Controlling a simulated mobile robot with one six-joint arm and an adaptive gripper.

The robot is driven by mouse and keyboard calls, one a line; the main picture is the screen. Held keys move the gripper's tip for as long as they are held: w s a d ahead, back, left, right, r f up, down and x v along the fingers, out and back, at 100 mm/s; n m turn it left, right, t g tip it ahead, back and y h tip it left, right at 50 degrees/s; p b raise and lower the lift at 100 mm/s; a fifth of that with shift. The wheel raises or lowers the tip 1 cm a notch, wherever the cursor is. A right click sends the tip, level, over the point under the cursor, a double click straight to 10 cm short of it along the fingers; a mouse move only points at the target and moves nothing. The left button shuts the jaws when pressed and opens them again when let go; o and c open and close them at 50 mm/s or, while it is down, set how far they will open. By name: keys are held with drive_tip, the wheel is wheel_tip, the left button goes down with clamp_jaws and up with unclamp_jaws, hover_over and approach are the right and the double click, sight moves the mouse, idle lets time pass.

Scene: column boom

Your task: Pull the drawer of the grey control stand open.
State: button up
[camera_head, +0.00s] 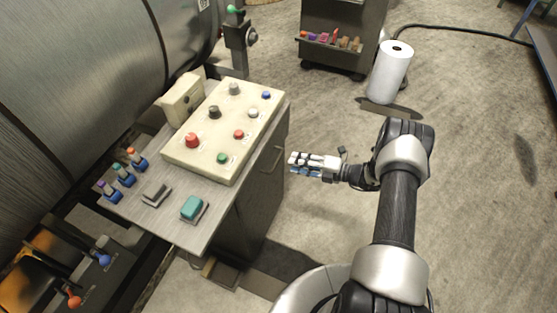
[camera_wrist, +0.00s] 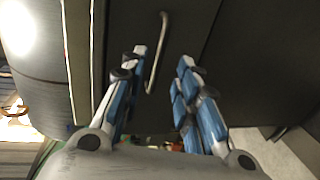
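The grey control stand (camera_head: 240,215) stands left of centre in the head view, its front facing my arm. A thin metal bar handle (camera_head: 275,158) sits on its dark front, which looks flush, with no visible gap. My gripper (camera_head: 292,165) is just right of the handle in the head view, its fingers pointing at the stand. In the wrist view the two blue and white fingers of my gripper (camera_wrist: 163,58) are apart and empty. The bar handle (camera_wrist: 164,40) shows between them, closer to the left finger; I see no clear contact.
A cream button box (camera_head: 222,130) and a teal button (camera_head: 192,207) are on the stand's top. A large metal cylinder (camera_head: 90,80) lies behind it. A white roll (camera_head: 390,72) and a dark cart (camera_head: 340,35) stand farther back.

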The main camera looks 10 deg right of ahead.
sight(279, 158)
drive_tip(key=b+x, duration=0.1)
drive_tip(key=x, duration=0.7)
drive_tip(key=shift+w+a, duration=0.1)
clamp_jaws()
idle(0.5)
